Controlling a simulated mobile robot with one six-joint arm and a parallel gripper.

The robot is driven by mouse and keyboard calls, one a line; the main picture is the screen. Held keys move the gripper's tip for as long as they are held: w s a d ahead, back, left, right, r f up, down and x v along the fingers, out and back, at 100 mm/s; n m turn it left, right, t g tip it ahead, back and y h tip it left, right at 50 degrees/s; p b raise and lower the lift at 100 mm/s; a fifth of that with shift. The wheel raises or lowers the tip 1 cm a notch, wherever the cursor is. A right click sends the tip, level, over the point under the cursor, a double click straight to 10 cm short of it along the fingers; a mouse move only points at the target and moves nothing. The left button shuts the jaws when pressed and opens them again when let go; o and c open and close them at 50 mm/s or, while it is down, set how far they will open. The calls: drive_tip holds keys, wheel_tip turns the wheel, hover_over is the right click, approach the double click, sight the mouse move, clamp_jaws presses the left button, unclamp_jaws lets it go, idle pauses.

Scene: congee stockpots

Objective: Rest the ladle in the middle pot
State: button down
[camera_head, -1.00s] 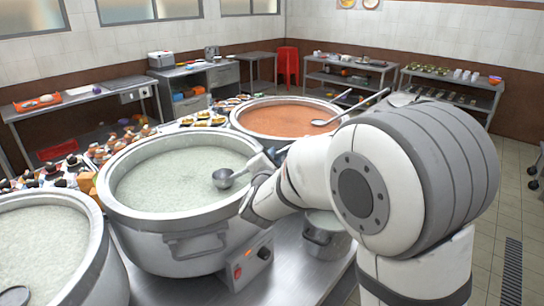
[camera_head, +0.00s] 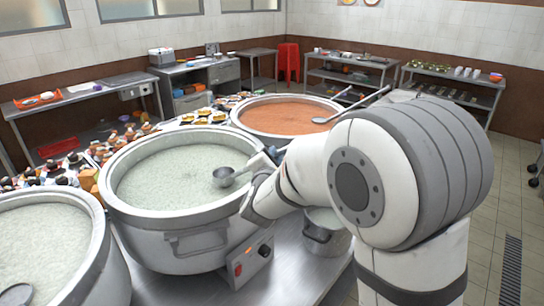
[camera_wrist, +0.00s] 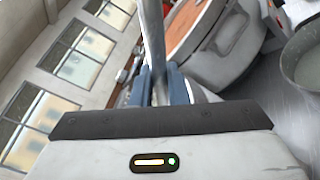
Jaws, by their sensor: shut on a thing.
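The ladle's round metal bowl (camera_head: 224,176) is over the pale congee inside the rim of the middle pot (camera_head: 150,212). I cannot tell whether the bowl touches the congee. Its handle rises to the right, toward my gripper (camera_head: 268,154), which is mostly hidden behind my arm at the pot's right rim. In the wrist view, the blue fingers of my gripper (camera_wrist: 166,88) are shut on the grey handle of the ladle (camera_wrist: 153,45). The handle runs up out of the picture, so the bowl is out of that view.
A pot of orange-red soup (camera_head: 285,116) with its own ladle (camera_head: 350,108) stands behind. Another congee pot (camera_head: 45,240) with a ladle is at front left. A small pot (camera_head: 325,235) and a control box (camera_head: 250,258) stand close on the right. Toppings crowd the counter's far side.

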drive_tip(key=shift+f, duration=0.25)
drive_tip(key=c, duration=1.3)
unclamp_jaws()
drive_tip(key=shift+c, duration=0.2)
drive_tip(key=s+b, duration=0.1)
drive_tip(key=s, duration=0.7)
drive_tip(key=shift+a, duration=0.35)
